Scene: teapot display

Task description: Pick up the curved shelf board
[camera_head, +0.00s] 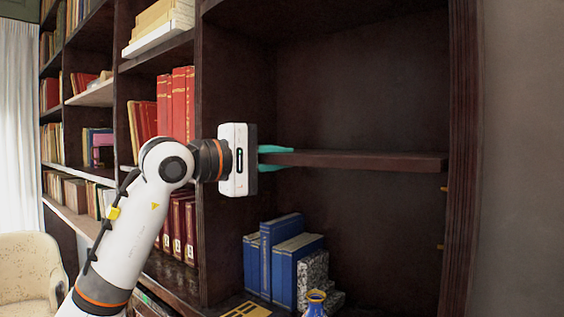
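The dark brown shelf board (365,160) lies roughly level across the open bay of the bookcase. From this side it looks nearly straight; any curve is hard to see. My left gripper (278,158) is at the board's left end. One teal fingertip is above the board and one below, and both appear to touch it, so the gripper looks shut on it. The board's right end is close to the bay's right side wall; I cannot tell whether it touches. My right gripper is not in view.
Small yellowish pegs (443,189) stick out of the right wall below the board's level. Book-filled shelves and a cream chair (28,275) are at left. Space above the board is clear.

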